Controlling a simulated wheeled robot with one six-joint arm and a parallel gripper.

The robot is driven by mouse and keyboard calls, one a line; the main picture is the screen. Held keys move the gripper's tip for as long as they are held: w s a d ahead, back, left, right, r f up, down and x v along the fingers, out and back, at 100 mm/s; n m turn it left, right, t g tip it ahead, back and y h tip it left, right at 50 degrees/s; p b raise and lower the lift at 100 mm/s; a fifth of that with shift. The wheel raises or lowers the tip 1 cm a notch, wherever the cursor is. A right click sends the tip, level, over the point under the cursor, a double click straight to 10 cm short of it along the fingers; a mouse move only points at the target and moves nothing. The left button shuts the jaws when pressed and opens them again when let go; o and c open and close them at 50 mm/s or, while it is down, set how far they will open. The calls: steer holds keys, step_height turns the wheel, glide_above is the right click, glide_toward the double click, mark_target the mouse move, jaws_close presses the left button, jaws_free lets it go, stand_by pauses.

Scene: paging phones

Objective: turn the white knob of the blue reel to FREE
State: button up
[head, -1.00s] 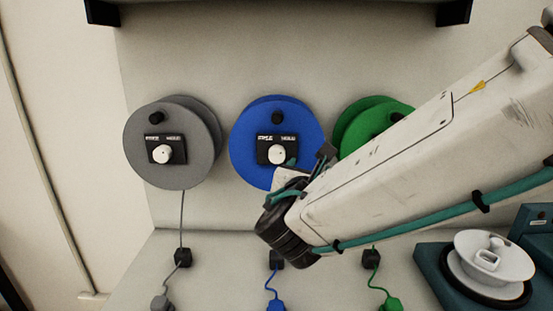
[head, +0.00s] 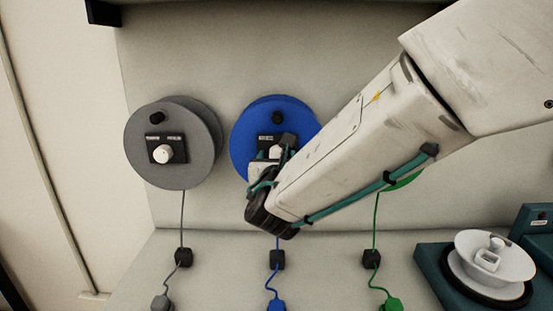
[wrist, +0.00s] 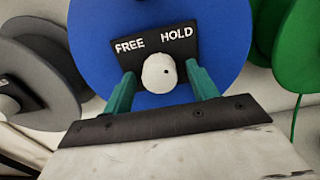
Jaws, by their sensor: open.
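The blue reel (head: 250,125) is mounted on the back wall between the grey and green reels. Its white knob (wrist: 156,76) sits on a black plate (wrist: 187,52) marked FREE at left and HOLD at right. A dark dot on the knob is right of its middle, toward the HOLD side. My gripper (wrist: 160,72) is open, its two teal fingers standing left and right of the knob with gaps showing. In the head view my gripper (head: 274,160) is in front of the blue reel's lower part, and the knob shows partly.
The grey reel (head: 190,120) with its own white knob is at the left. The green reel (wrist: 299,55) is at the right, mostly hidden by my arm in the head view. Cords hang to plugs below.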

steer(key=c, duration=1)
steer(key=shift+n, duration=0.3)
steer(key=shift+d+n, duration=0.1)
steer(key=shift+n, duration=8.5)
